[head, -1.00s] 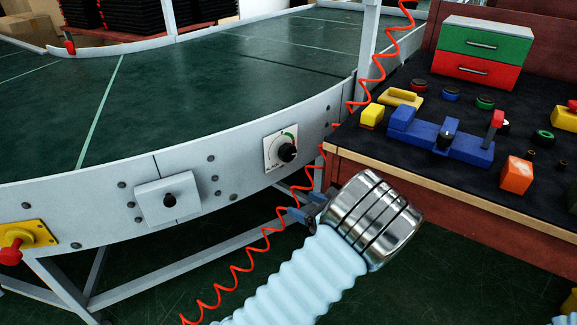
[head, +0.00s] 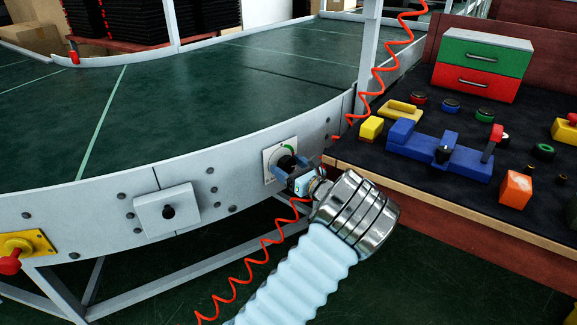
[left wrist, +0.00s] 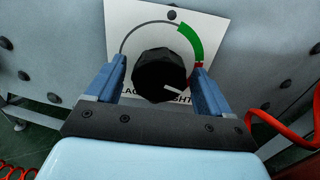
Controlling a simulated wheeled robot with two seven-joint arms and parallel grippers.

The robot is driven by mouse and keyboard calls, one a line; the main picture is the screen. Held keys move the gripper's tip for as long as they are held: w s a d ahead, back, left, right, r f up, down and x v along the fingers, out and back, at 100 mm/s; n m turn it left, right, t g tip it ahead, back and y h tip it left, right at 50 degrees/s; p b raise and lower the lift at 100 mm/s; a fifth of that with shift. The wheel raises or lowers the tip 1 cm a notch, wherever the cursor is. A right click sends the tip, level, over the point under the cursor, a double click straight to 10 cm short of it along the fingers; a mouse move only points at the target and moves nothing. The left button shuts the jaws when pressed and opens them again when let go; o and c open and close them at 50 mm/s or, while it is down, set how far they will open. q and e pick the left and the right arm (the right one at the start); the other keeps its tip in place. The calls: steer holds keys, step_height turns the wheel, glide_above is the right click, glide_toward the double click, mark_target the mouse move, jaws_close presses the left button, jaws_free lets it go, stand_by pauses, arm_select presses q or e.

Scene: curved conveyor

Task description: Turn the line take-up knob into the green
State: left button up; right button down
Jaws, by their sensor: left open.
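The take-up knob (left wrist: 160,75) is black and round with a white pointer line, on a white dial plate (left wrist: 125,18) with a green arc (left wrist: 191,38) at its upper right. The pointer aims to the lower right, outside the green. In the head view the knob (head: 287,163) sits on the conveyor's side panel, partly hidden by my left gripper (head: 289,172). In the left wrist view my left gripper (left wrist: 160,88) is open, with one blue finger on each side of the knob. I cannot tell whether the fingers touch it. My right gripper is not in view.
A red coiled cord (head: 262,242) hangs near my arm. The workbench edge (head: 450,212) lies to the right, with a blue fixture (head: 440,152) and several parts on it.

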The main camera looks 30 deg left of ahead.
arm_select(q)
steer(key=shift+a, duration=0.2)
steer(key=shift+c, duration=0.3)
steer(key=c, duration=1)
steer(key=shift+f, duration=0.1)
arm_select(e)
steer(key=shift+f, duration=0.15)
